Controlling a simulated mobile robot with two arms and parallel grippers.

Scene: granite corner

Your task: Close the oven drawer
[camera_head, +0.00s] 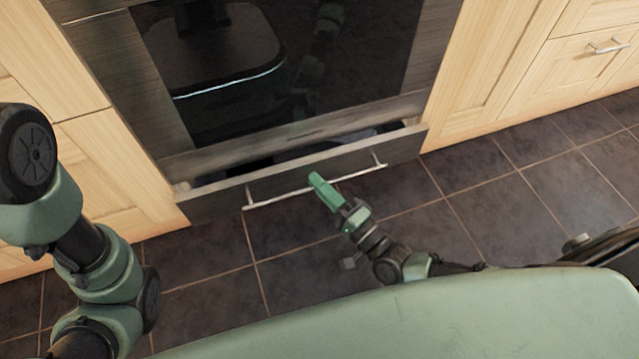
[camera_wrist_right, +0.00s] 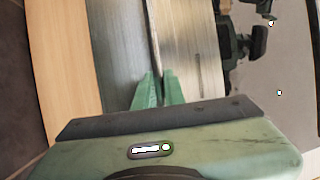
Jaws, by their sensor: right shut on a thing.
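The oven drawer (camera_head: 405,148) is a dark grey front low under the oven, pulled out part way, with a dark gap showing behind its top edge. Its handle (camera_head: 277,199) is a long silver bar across the front. My right gripper (camera_head: 318,184) is at the middle of this bar. In the right wrist view the green fingers (camera_wrist_right: 158,92) of my right gripper are close together with the thin bar (camera_wrist_right: 156,45) between them. My left arm is at the left of the head view, but its gripper is not in view.
The oven door (camera_head: 290,60) above the drawer is shut, with dark glass. Pale wooden cabinets (camera_head: 500,70) stand on both sides of the oven. The dark tiled floor (camera_head: 490,210) in front is clear apart from my own body.

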